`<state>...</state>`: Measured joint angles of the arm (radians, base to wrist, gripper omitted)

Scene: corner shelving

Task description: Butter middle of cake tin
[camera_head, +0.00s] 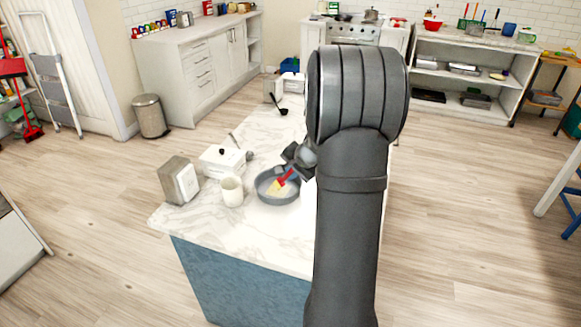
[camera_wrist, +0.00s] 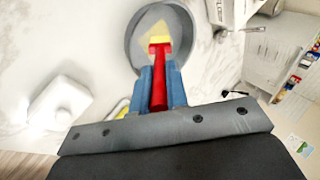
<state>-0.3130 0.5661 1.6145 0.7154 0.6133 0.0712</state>
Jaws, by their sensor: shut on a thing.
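The round grey cake tin (camera_head: 268,197) stands on the marble counter, and it also shows in the wrist view (camera_wrist: 132,42). A brush with a red handle (camera_wrist: 158,92) and a yellow head (camera_wrist: 160,39) is in my gripper (camera_wrist: 160,80), between the blue fingers. My gripper (camera_head: 294,165) is at the tin's far right side in the head view. The brush slants into the tin, with its head over the middle of the floor. A pale yellow patch (camera_wrist: 152,31) shows on the tin floor around the head. I cannot tell whether the bristles touch the floor.
A white lidded dish (camera_head: 222,161), a white cup (camera_head: 232,192) and a metal napkin holder (camera_head: 178,181) stand left of the tin. A black ladle (camera_head: 282,112) lies farther back. The counter front is clear. My arm hides the counter's right part.

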